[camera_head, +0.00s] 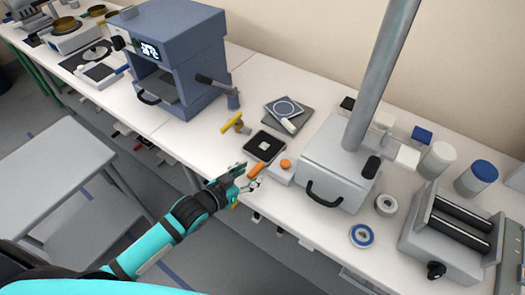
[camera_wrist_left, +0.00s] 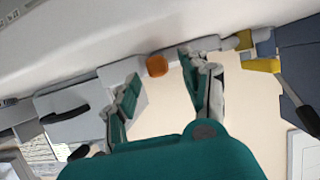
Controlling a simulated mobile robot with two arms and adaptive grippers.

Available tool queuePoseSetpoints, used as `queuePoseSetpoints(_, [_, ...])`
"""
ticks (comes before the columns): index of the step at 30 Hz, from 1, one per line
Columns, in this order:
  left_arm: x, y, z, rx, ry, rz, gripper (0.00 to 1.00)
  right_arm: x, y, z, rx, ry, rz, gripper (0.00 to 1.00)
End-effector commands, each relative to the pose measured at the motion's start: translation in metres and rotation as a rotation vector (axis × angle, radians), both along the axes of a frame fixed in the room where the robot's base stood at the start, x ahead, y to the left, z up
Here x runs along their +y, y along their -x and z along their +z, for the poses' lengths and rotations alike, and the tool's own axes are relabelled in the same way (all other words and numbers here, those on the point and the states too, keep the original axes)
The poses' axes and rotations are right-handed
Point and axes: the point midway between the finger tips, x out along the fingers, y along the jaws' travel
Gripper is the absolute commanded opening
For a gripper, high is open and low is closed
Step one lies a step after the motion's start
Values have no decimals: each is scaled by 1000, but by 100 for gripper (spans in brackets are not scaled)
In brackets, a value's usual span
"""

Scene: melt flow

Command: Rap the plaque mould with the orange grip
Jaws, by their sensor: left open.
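A small pale block (camera_head: 278,174) with a round orange knob (camera_head: 285,164) sits near the bench's front edge. The orange knob (camera_wrist_left: 157,65) also shows in the left wrist view, beyond and between my fingers. A short orange bar (camera_head: 255,170) lies at the bench edge beside my fingertips; I cannot tell what it belongs to. A black square plate with a pale centre (camera_head: 264,147) lies just behind. My left gripper (camera_head: 246,179) is open and empty at the bench's front edge, apart from the knob. My right gripper is not in view.
A blue-grey press (camera_head: 175,55) stands further left. A grey machine with a tall column (camera_head: 325,168) stands close on the right. Rolls, jars and a roller unit (camera_head: 445,245) fill the bench's right end.

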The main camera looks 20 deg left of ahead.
Motion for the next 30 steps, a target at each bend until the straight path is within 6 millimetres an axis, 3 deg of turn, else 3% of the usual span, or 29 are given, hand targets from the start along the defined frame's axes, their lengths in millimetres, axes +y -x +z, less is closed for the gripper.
queuePoseSetpoints(6, [-10,-23,-9,-1,0,0,46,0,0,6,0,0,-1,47])
queuePoseSetpoints(14, [-11,-24,-11,0,-1,0,45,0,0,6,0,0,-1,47])
queuePoseSetpoints(24, [-10,-24,-10,0,-1,0,0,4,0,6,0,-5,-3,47])
queuePoseSetpoints(30, [-10,-23,-10,0,-1,0,0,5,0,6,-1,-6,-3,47])
